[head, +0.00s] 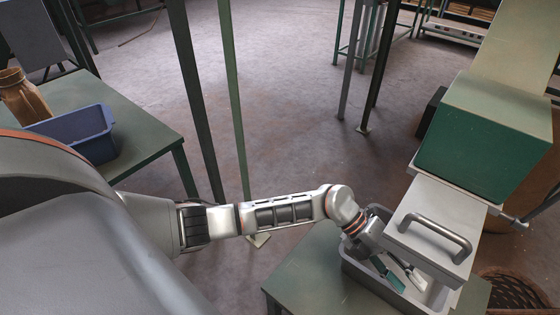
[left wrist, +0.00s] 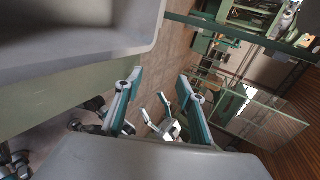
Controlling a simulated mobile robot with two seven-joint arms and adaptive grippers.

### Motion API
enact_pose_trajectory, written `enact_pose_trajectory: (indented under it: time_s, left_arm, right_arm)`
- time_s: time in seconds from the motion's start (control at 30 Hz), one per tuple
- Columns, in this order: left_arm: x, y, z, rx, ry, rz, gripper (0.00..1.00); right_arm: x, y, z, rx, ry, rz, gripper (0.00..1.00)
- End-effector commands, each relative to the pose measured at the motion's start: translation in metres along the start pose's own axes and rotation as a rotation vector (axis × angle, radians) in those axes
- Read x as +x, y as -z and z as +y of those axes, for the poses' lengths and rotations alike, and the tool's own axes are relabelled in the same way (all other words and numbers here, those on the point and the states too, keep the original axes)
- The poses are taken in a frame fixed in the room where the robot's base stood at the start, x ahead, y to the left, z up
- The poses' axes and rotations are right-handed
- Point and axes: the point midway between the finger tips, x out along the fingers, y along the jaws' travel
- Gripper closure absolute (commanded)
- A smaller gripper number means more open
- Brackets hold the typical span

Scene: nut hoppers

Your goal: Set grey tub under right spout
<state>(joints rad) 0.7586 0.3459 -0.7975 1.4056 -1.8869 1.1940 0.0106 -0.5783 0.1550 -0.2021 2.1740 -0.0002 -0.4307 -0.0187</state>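The grey tub (head: 361,272) sits on a green table at the lower right of the head view. It lies partly beneath a pale grey spout box (head: 438,205) with a bar handle, which hides part of it. My left gripper (head: 402,277) is over the tub, its fingers apart with nothing visible between them. In the left wrist view its two teal-and-silver fingers (left wrist: 160,78) also stand apart. A grey rimmed wall, apparently the tub (left wrist: 100,58), fills the upper left there. My right gripper (left wrist: 160,112) seems to show small between the fingers, its prongs apart.
A green hopper (head: 480,140) stands above the spout box. A blue tub (head: 92,145) and a brown jar (head: 22,98) stand on a green table at the left. Green posts (head: 235,90) rise beyond my left arm. The middle floor is clear. A woven basket (head: 515,292) is at the lower right.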

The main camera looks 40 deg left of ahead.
Motion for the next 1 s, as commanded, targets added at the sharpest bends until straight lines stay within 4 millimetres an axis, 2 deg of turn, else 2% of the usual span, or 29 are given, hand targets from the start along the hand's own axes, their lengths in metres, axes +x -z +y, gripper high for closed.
enact_pose_trajectory:
  time_s: [0.03, 0.1, 0.2, 0.27, 0.37, 0.47, 0.57, 0.67, 0.7, 0.8, 0.9, 1.0]
  left_arm:
    - [0.011, 0.018, -0.019, -0.047, 0.127, -0.028, 0.61]
    - [0.013, 0.029, -0.045, -0.123, 0.29, -0.091, 0.61]
    - [0.001, 0.036, -0.07, -0.261, 0.498, -0.204, 0.61]
    - [-0.013, 0.036, -0.076, -0.361, 0.605, -0.282, 0.61]
    - [-0.042, 0.034, -0.069, -0.551, 0.75, -0.425, 0.61]
    - [-0.074, 0.036, -0.043, -0.763, 0.854, -0.574, 0.61]
    - [-0.104, 0.047, 0.001, -0.996, 0.911, -0.724, 0.61]
    - [-0.129, 0.072, 0.053, -1.239, 0.926, -0.863, 0.61]
    - [-0.137, 0.085, 0.074, -1.334, 0.921, -0.912, 0.61]
    - [-0.151, 0.124, 0.118, -1.55, 0.886, -1.01, 0.61]
    - [-0.158, 0.161, 0.149, -1.714, 0.839, -1.073, 0.61]
    - [-0.162, 0.186, 0.166, -1.817, 0.801, -1.105, 0.61]
  right_arm:
    - [0.0, 0.001, 0.0, 0.0, 0.0, 0.002, 0.41]
    - [0.0, 0.002, 0.0, 0.0, 0.001, 0.003, 0.41]
    - [0.0, 0.002, -0.001, 0.0, 0.001, 0.003, 0.41]
    - [0.0, 0.002, -0.001, 0.0, 0.002, 0.004, 0.41]
    - [0.0, 0.003, -0.001, 0.0, 0.002, 0.004, 0.41]
    - [0.0, 0.003, -0.001, 0.0, 0.002, 0.004, 0.41]
    - [0.0, 0.003, -0.001, 0.0, 0.002, 0.004, 0.41]
    - [0.0, 0.002, -0.001, 0.0, 0.002, 0.004, 0.41]
    - [0.0, 0.002, -0.001, 0.0, 0.002, 0.004, 0.41]
    - [0.0, 0.002, -0.001, 0.0, 0.002, 0.004, 0.41]
    - [0.0, 0.002, -0.001, 0.0, 0.001, 0.003, 0.41]
    - [0.0, 0.002, 0.0, 0.0, 0.001, 0.003, 0.41]
